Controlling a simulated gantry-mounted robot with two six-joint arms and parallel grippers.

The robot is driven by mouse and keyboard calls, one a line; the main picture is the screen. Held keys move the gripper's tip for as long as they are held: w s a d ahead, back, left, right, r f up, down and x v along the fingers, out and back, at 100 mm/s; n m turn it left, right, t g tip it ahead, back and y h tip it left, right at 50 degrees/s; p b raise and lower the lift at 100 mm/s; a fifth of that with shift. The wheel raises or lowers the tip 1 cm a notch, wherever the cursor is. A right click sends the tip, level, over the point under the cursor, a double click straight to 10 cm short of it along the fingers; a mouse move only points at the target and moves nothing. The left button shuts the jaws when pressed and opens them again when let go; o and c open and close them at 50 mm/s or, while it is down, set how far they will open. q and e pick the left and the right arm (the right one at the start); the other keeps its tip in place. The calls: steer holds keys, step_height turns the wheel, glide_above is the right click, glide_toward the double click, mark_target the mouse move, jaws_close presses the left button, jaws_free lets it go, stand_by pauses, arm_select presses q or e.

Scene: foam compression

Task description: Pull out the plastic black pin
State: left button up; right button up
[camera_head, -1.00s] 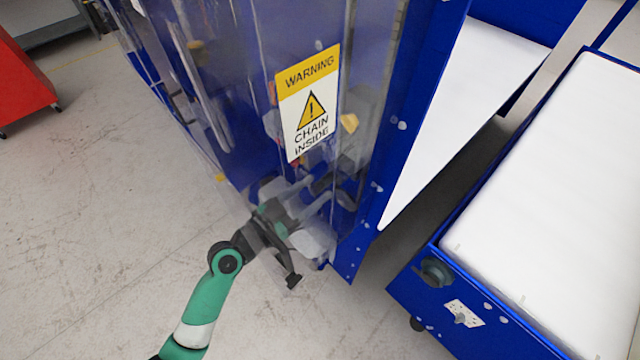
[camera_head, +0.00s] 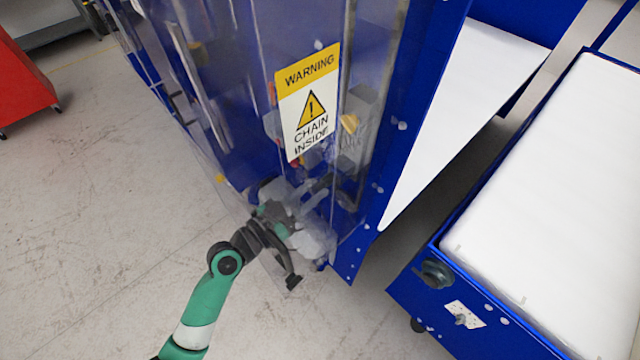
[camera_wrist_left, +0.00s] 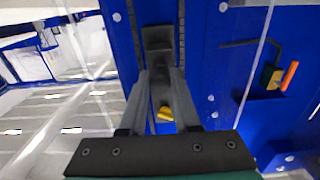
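My left gripper (camera_wrist_left: 158,72) reaches the lower front corner of the blue machine (camera_head: 365,225). In the head view it is blurred by the clear cover (camera_head: 240,120). In the left wrist view its two grey fingers converge towards a dark grey block (camera_wrist_left: 157,38) in front of the blue machine. I cannot tell whether this block is the black pin or part of the fingertips, nor whether the fingers hold anything. I cannot pick out the black pin for certain in either view. My right gripper is not in view.
A warning sign (camera_head: 308,100) is on the cover above my left gripper. A blue-framed unit with a white top (camera_head: 555,190) stands at the right. A red cart (camera_head: 20,85) stands far left. The concrete floor (camera_head: 100,220) at the left is clear.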

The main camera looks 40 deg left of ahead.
arm_select(q)
jaws_close()
stand_by(0.9)
steer(key=shift+s, duration=0.1)
steer(key=shift+s+a+b, duration=0.2)
steer(key=shift+s+b, duration=0.7)
steer(key=shift+s, duration=2.05)
